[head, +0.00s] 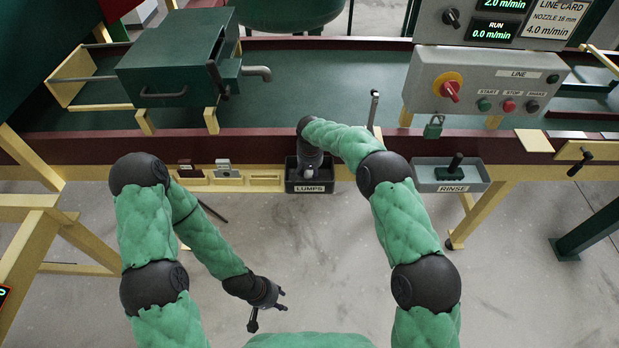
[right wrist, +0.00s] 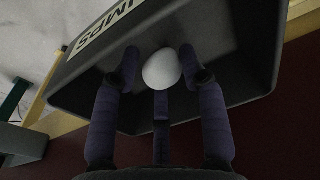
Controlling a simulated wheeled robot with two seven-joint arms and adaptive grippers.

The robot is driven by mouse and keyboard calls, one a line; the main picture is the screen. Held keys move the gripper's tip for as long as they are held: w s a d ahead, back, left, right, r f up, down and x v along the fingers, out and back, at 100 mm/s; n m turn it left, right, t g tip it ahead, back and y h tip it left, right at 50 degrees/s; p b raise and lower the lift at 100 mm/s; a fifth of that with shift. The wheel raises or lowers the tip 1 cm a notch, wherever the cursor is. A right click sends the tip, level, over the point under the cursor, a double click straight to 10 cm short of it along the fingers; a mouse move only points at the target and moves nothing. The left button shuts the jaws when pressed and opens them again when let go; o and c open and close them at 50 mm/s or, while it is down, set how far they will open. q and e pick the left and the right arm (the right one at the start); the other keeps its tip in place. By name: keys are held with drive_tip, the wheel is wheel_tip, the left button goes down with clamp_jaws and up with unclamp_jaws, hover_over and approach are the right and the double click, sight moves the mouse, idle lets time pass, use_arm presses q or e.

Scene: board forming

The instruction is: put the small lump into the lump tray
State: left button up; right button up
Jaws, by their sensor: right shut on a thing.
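The small lump (right wrist: 162,70) is white and rounded. In the right wrist view it sits between the dark fingers of my right gripper (right wrist: 160,68), which is shut on it. The black lump tray (head: 308,188), labelled LUMPS, hangs at the front of the bench in the head view.
A grey rinse tray (head: 424,181) with a dark-handled tool stands right of the lump tray. A wooden rack (head: 228,180) with small items is to its left. A control panel (head: 485,85) and a green box (head: 172,65) stand above the bench. The floor in front is clear.

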drive_tip(key=o, duration=1)
wheel_tip(320, 180, up, 12)
drive_tip(key=s, duration=0.1)
drive_tip(key=shift+s, duration=0.3)
drive_tip(key=shift+f, duration=0.1)
